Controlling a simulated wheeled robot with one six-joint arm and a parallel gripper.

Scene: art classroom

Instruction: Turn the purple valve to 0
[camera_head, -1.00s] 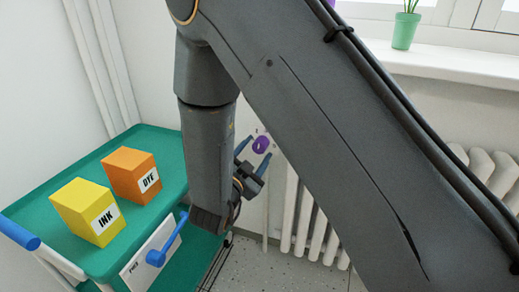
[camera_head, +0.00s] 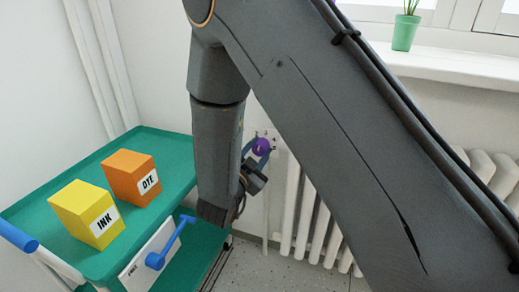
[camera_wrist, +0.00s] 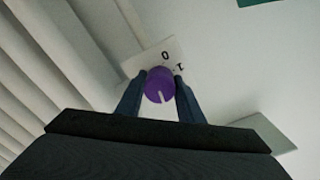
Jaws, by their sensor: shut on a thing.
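The purple valve (camera_head: 262,146) is a round knob on the wall, just left of the radiator. In the wrist view the purple valve (camera_wrist: 159,84) has a pale line on its face, pointing down towards my gripper. Behind it is a pale plate (camera_wrist: 150,56) with the marks 0 and 1 at its far side. My gripper (camera_head: 257,152) is at the knob; in the wrist view my gripper (camera_wrist: 157,88) has one finger on each side of it, shut on it. The pale line does not point at the 0.
A white radiator (camera_head: 308,215) stands right of the valve. A green cart (camera_head: 110,160) at left carries a yellow INK box (camera_head: 88,213) and an orange DYE box (camera_head: 131,177). A blue-handled lever (camera_head: 170,242) is on its front. A green pot (camera_head: 405,32) stands on the windowsill.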

